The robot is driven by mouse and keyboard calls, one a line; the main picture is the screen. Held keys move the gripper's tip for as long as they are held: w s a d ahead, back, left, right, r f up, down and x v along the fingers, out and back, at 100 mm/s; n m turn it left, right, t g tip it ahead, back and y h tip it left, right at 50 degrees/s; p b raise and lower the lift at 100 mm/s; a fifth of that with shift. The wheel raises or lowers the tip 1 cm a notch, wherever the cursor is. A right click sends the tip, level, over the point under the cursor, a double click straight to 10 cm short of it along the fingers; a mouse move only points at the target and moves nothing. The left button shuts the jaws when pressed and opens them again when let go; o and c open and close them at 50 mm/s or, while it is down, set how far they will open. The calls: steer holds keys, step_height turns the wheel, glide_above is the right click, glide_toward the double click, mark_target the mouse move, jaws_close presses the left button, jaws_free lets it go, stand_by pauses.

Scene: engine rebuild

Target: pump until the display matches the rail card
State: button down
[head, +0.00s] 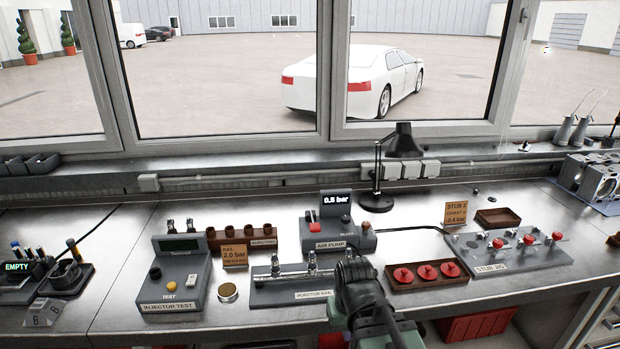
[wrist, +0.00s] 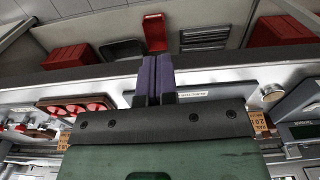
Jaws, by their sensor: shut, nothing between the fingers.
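The air pump (head: 345,243) stands at the back middle of the bench. Its display (head: 335,199) is lit and seems to read 0.5 bar, though the first decimal is blurry. A red part (head: 314,226) shows on its left side. The orange rail card (head: 234,256) reads 2.0 bar and stands left of the pump; part of it shows in the wrist view (wrist: 262,122). My gripper (head: 349,264) is in front of the pump, near the right end of the injector rail (head: 285,290). Its fingers (wrist: 157,78) are together and empty in the wrist view.
A tray of red caps (head: 392,286) lies right of my gripper. The injector test box (head: 176,290) stands at the left, with a round tin (head: 228,292) beside it. A black lamp (head: 377,200) stands behind. The stub jig (head: 500,268) and stub card (head: 456,212) are at the right.

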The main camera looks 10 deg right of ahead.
stand_by(0.8)
steer(key=w+r+n+p, duration=0.1)
steer(key=w+r+p, duration=0.2)
steer(key=w, duration=0.7)
steer(key=w+r+p, duration=0.3)
steer(key=w, duration=0.7)
steer(key=w+r+n+p, duration=0.1)
steer(key=w+r+p, duration=0.2)
steer(key=w, duration=0.7)
steer(key=w+n, duration=0.3)
steer(key=w, duration=0.9)
step_height(320, 180, down, 6)
steer(key=b, duration=0.6)
steer(key=shift+f, duration=0.1)
